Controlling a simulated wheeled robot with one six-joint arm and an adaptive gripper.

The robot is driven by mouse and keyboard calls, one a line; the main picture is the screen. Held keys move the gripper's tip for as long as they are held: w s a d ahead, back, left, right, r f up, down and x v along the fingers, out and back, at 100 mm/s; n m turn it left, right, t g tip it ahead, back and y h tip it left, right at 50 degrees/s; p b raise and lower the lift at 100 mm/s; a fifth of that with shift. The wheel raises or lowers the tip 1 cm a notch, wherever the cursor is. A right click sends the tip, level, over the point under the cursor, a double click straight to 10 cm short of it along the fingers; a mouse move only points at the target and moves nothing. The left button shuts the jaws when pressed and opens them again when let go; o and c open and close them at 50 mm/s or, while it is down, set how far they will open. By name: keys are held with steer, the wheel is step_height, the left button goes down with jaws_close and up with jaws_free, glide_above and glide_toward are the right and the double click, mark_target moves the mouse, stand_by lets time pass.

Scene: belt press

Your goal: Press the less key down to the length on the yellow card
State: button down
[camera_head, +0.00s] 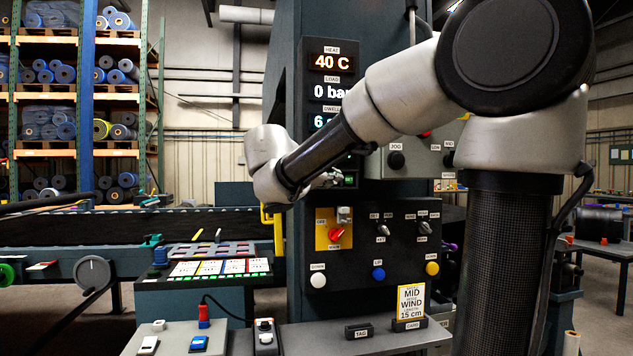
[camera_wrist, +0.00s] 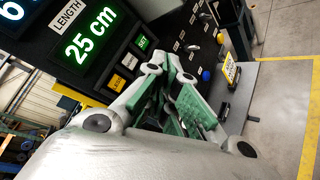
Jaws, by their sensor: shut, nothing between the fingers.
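The yellow-edged card (camera_head: 411,303) stands in a holder on the ledge at the lower right and reads MID, WIND, 15 cm. It also shows in the wrist view (camera_wrist: 230,70). There the length display (camera_wrist: 90,37) reads 25 cm. Beside it are a yellow key (camera_wrist: 117,82), a white key (camera_wrist: 129,61) and a green key (camera_wrist: 142,42) labelled SET; I cannot read which one is the less key. My gripper (camera_wrist: 187,112) is shut and empty, apart from these keys. In the head view my gripper (camera_head: 328,180) is in front of the column, and my arm hides the length display.
The black control panel (camera_head: 380,245) below carries a red knob (camera_head: 337,233), switches and white, blue and yellow buttons. A grey ledge (camera_head: 330,338) juts out beneath it. A belt conveyor (camera_head: 60,228) runs left. The floor right of the press (camera_wrist: 285,100) is clear.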

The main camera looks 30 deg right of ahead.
steer(key=w+d, duration=0.2)
steer(key=w, duration=0.6)
steer(key=shift+w+d, duration=0.2)
steer(key=shift+d, duration=0.05)
steer(key=shift+w, duration=0.15)
stand_by(1.2)
steer(key=shift+w+d, duration=0.1)
steer(key=shift+w, duration=0.15)
steer(key=shift+w+d, duration=0.15)
steer(key=shift+w, duration=0.25)
stand_by(0.6)
steer(key=shift+s, duration=0.1)
steer(key=shift+s+a, duration=0.25)
steer(key=shift+s, duration=0.45)
steer(key=shift+s, duration=0.1)
steer(key=s, duration=0.2)
steer(key=s+a, duration=0.1)
steer(key=s, duration=0.1)
steer(key=shift+s+a, duration=0.2)
steer(key=shift+s, duration=0.15)
